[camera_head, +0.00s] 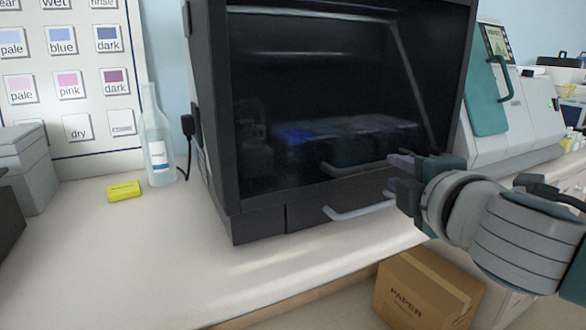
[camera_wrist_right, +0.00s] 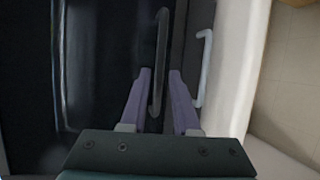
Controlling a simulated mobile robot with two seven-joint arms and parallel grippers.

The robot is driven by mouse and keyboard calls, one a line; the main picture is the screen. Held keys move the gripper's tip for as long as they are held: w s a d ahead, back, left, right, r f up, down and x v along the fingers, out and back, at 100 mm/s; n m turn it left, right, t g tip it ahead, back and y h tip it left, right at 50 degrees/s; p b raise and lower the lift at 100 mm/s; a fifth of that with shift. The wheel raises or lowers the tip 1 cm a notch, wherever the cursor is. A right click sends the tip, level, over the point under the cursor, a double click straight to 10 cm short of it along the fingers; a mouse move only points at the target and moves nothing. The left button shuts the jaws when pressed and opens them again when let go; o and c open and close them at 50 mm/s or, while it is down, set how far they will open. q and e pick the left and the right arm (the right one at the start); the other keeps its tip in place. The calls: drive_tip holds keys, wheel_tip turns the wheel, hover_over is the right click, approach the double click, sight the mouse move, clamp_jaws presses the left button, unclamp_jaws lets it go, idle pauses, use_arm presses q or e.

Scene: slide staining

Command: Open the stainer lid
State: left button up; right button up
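The stainer (camera_head: 222,190) is a black cabinet on the bench. Its dark glass lid (camera_head: 330,80) is closed at the front. A dark bar handle (camera_head: 345,171) runs along the lid's lower part. A pale handle (camera_head: 358,211) sits on the panel below. My right gripper (camera_head: 393,178) is at the right end of the dark handle. In the right wrist view its purple fingers (camera_wrist_right: 160,75) are apart, with the dark handle (camera_wrist_right: 162,45) lying between them and gaps showing. The pale handle (camera_wrist_right: 204,60) is outside the right finger. My left gripper is out of view.
A grey box (camera_head: 28,165) is at the far left. A white and teal machine (camera_head: 530,120) stands to the right. A cardboard box (camera_head: 425,290) is below the bench. The front bench top is clear.

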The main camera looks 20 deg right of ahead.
sight(384, 166)
drive_tip(key=b+x, duration=0.1)
drive_tip(key=x, duration=0.6)
drive_tip(key=shift+c, duration=0.3)
clamp_jaws()
drive_tip(key=shift+d, duration=0.1)
idle(0.9)
